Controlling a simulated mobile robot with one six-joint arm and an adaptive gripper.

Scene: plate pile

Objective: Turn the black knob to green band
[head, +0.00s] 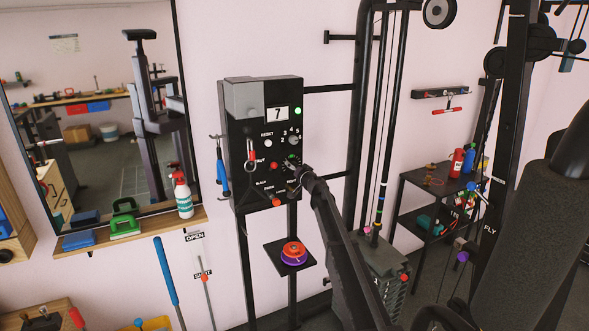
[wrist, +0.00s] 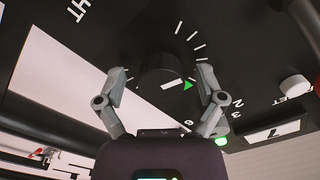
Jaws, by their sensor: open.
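The black knob (wrist: 156,72) is on the black panel (wrist: 240,65), between my gripper's two fingers in the wrist view. It has a short white mark on its face at the lower right. A green triangle (wrist: 188,86) lies just beyond that mark, beside the knob's edge. White ticks fan around the knob. My gripper (wrist: 162,76) is open, with a visible gap between each finger and the knob. In the head view my gripper (head: 293,172) is at the lower right of the panel (head: 236,150) and covers part of the knob area.
The panel has a display reading 7 (head: 278,114), a green light (head: 298,111), a white reset button (head: 268,143) and a red button (head: 274,166). A small shelf below holds red and purple discs (head: 294,253).

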